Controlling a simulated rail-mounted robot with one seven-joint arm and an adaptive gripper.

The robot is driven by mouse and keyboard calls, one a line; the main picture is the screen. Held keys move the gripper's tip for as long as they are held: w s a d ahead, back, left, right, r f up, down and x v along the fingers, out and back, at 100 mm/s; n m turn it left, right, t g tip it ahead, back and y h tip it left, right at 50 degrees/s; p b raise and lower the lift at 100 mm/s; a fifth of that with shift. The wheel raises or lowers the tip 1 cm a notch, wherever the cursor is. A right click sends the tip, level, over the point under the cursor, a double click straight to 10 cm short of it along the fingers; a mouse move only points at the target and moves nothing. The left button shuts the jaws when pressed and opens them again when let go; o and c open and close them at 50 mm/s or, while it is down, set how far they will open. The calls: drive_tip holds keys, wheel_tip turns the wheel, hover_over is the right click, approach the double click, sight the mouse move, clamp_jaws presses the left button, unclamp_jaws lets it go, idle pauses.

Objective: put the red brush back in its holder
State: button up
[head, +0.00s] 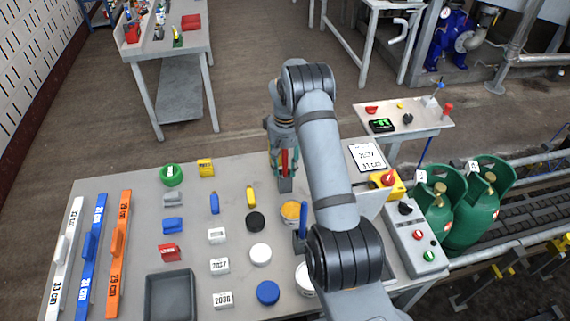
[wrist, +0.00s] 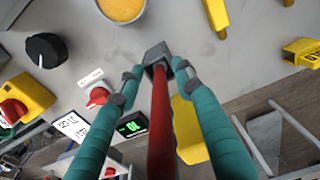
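The red brush (head: 284,161) stands upright with its lower end at a small grey holder (head: 285,184) near the table's far edge. In the wrist view the red handle (wrist: 160,120) runs down to the grey holder block (wrist: 157,54). Its lower end meets the holder; how deep it sits is hidden. My gripper (head: 284,168) points down over the holder with its teal fingers on both sides of the handle. In the wrist view the fingertips of my gripper (wrist: 156,70) stand apart, with narrow gaps beside the handle.
A blue brush (head: 303,219) stands in another grey holder to the front. An orange-filled bowl (head: 291,211), a black disc (head: 255,221) and a yellow piece (head: 251,197) lie nearby. A yellow switch box (head: 388,184) is on the right. My arm covers part of the table.

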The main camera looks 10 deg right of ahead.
wheel_tip(320, 180, up, 12)
idle(0.5)
wheel_tip(320, 180, down, 12)
drive_tip(key=shift+r+p, duration=0.35)
idle(0.3)
drive_tip(key=shift+f, duration=0.1)
